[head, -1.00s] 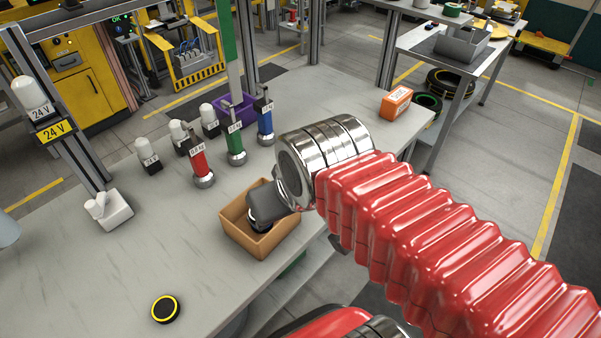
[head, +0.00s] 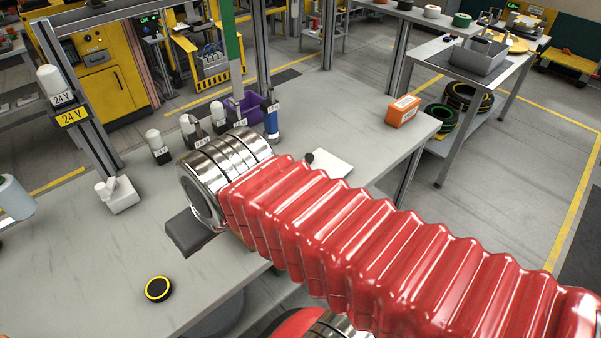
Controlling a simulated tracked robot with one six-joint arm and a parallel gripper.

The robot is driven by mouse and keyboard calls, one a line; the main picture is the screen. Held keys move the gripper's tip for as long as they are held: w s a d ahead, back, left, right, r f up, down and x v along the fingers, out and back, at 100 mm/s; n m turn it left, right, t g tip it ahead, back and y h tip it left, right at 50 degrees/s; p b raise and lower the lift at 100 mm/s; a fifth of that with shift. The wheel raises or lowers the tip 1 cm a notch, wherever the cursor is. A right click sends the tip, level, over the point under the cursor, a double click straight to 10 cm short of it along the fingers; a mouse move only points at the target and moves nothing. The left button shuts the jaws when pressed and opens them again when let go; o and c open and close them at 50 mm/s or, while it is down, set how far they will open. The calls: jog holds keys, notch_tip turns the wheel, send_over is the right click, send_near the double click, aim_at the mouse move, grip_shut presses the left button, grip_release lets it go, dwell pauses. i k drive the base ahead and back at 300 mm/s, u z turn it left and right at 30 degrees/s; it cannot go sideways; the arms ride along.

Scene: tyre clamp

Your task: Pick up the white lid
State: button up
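A flat white piece with a dark knob, which looks like the white lid (head: 332,163), lies on the grey workbench (head: 335,105) in the head view. My red ridged arm covers its near side. My gripper (head: 188,237) shows as a dark grey block below the metal wrist, over the left part of the bench. It is well to the left of the lid and apart from it. Its fingertips are hidden or too unclear to tell whether they are open or shut.
An orange box (head: 402,111) stands near the bench's right edge. White-capped bottles (head: 158,146), a blue bottle (head: 271,118) and a purple bin (head: 249,107) stand behind my wrist. A black and yellow disc (head: 158,289) lies at the front. A 24 V post (head: 80,125) rises at left.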

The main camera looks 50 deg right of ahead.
aim_at(321, 159)
jog(key=u, duration=1.65)
jog(key=k, duration=1.3)
jog(key=z, duration=1.4)
jog(key=i, duration=0.1)
jog(key=u, duration=0.2)
